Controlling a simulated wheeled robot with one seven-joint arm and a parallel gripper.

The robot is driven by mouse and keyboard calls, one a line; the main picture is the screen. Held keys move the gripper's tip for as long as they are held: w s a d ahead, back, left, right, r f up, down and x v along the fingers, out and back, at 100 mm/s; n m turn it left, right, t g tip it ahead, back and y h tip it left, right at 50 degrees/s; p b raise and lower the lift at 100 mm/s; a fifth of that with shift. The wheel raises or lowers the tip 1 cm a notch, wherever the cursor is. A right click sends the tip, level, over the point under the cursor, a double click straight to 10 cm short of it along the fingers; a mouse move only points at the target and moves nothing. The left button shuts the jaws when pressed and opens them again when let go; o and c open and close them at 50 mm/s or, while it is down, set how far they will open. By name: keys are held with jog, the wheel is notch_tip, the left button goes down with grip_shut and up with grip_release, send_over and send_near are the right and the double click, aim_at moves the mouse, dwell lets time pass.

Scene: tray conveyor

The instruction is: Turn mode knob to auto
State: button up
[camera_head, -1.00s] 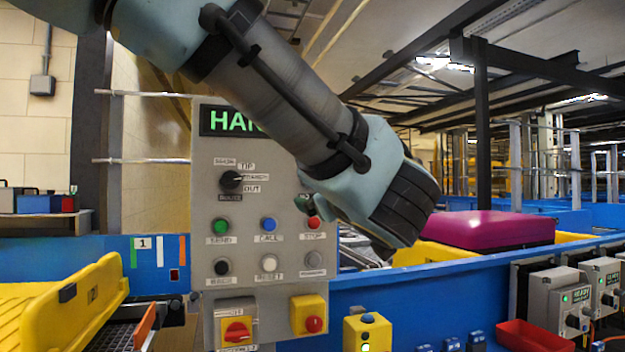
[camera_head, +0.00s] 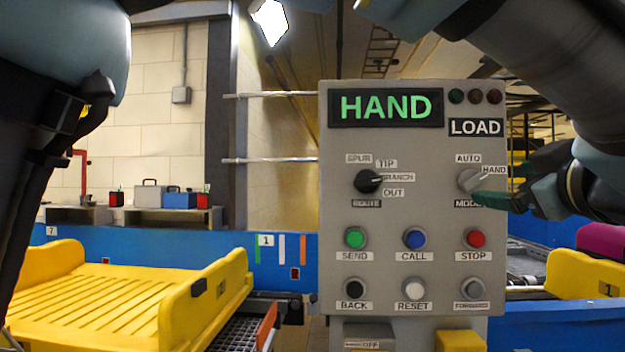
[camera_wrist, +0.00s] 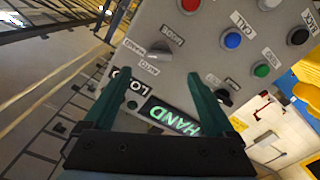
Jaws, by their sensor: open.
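The mode knob (camera_head: 470,180) is a grey knob at the upper right of the grey control panel (camera_head: 336,215). Its AUTO label is above it and its HAND label to the upper right; the pointer appears turned toward HAND. The green display (camera_head: 386,107) reads HAND. My gripper (camera_head: 512,180) is open at the knob's right, with dark green fingers pointing at it. In the wrist view, the mode knob (camera_wrist: 160,51) shows beyond and between the open fingertips (camera_wrist: 160,72); no grasp is visible. Whether a finger touches it cannot be told.
The black route knob (camera_head: 368,181) is left of the mode knob. Several push buttons, including the red STOP button (camera_head: 475,239), sit below. A yellow tray (camera_head: 90,300) is at the left and another yellow tray (camera_head: 590,285) at the right.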

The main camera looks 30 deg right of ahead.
aim_at(477, 182)
jog(key=p+x, duration=0.2)
jog(key=x, duration=0.7)
jog(key=shift+w+p, duration=0.1)
jog(key=shift+p, duration=0.3)
jog(key=c, duration=1.4)
